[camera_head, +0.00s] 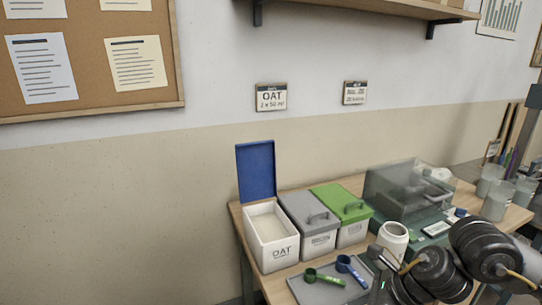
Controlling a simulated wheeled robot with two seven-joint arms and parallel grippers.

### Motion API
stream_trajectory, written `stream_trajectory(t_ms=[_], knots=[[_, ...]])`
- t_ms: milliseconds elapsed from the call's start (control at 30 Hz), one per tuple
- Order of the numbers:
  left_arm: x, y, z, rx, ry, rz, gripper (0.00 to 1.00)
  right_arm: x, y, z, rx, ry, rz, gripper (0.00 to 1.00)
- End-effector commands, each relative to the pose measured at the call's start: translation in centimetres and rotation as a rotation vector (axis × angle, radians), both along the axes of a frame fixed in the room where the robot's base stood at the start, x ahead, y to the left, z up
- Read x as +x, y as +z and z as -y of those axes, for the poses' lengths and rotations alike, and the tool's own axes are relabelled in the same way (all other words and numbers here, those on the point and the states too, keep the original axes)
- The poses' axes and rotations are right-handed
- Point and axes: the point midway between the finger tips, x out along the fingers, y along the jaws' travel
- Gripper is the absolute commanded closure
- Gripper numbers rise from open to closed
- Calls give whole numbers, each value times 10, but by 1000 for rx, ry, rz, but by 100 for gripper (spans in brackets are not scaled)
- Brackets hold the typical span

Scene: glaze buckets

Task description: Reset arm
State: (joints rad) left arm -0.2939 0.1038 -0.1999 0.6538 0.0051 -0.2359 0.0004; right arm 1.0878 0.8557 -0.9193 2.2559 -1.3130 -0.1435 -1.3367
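My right arm comes in from the lower right, and its gripper (382,270) is over the right edge of the grey tray, close to the white jar (393,237). The fingers are small and dark, so I cannot tell whether they are open or shut. My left gripper is not in view. A white bin marked OAT (279,254) stands at the table's left with its blue lid (256,171) raised and pale powder inside. A green scoop (324,278) and a blue scoop (349,268) lie on the grey tray (318,293).
A grey-lidded bin (318,243) and a green-lidded bin (352,232) stand shut beside the OAT bin. A scale with a clear cover (404,187) is behind the jar. Clear beakers (498,201) stand at right. Two wall cards (271,97) hang above the wooden table (237,213).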

Motion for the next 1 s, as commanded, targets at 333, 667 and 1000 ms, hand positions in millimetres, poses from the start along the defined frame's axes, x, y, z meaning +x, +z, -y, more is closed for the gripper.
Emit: stream_trajectory(t_ms=[333,667,1000], knots=[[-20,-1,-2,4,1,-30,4,-7,-12,-89,444,-371,-166,64],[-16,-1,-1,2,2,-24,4,-8,-44,-84,1137,-1389,-748,64],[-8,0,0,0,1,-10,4,-108,-165,24,-1363,2468,1113,64]])
